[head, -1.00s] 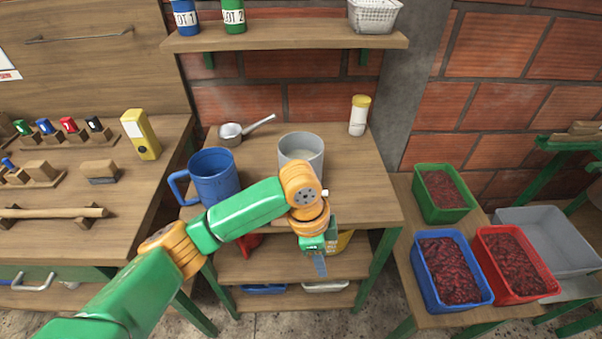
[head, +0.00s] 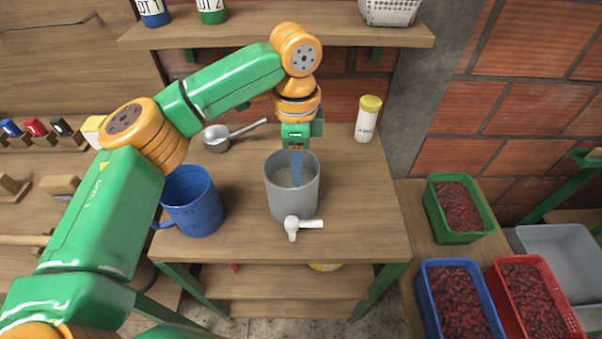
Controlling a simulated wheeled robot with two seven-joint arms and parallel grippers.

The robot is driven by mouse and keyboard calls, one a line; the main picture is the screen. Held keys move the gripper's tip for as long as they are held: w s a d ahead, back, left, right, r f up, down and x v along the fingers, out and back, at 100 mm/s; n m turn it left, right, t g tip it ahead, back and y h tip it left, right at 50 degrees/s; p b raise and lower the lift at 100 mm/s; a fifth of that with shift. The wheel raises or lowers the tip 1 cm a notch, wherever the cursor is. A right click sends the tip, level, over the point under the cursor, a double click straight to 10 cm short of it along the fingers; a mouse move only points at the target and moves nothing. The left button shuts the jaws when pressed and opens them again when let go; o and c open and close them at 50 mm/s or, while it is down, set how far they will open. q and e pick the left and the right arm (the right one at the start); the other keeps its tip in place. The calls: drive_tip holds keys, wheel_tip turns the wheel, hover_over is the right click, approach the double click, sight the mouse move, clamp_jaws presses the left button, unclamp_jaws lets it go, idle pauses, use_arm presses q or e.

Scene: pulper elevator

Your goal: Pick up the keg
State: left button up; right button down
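The keg (head: 284,203) is a grey, open-topped cylinder with a white tap (head: 293,228) low on its front. It stands upright on the wooden table. My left gripper (head: 296,180) points straight down over the keg's open mouth, and its blue-grey finger overlaps the opening. Only one finger shows edge-on, so its opening is unclear. I cannot tell whether the fingertip is inside the keg or touches the rim. My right gripper is not in view.
A blue mug (head: 192,203) stands left of the keg. A metal saucepan (head: 216,139) and a yellow-capped shaker (head: 367,120) are behind. A wooden shelf (head: 330,35) hangs above. Bean crates, including a green one (head: 433,209), stand at right. The table's right side is clear.

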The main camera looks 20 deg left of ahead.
sight(291, 192)
use_arm(q)
drive_tip(key=f, duration=0.2)
drive_tip(key=s+f, duration=0.1)
drive_tip(key=f, duration=0.1)
drive_tip(key=s+f+p, duration=0.1)
drive_tip(key=shift+s+a+f, duration=0.2)
drive_tip(key=shift+a+f, duration=0.2)
drive_tip(key=shift+w+f, duration=0.35)
drive_tip(key=shift+f, duration=0.1)
drive_tip(key=shift+s+r, duration=0.1)
drive_tip(key=shift+s, duration=0.05)
clamp_jaws()
idle(0.4)
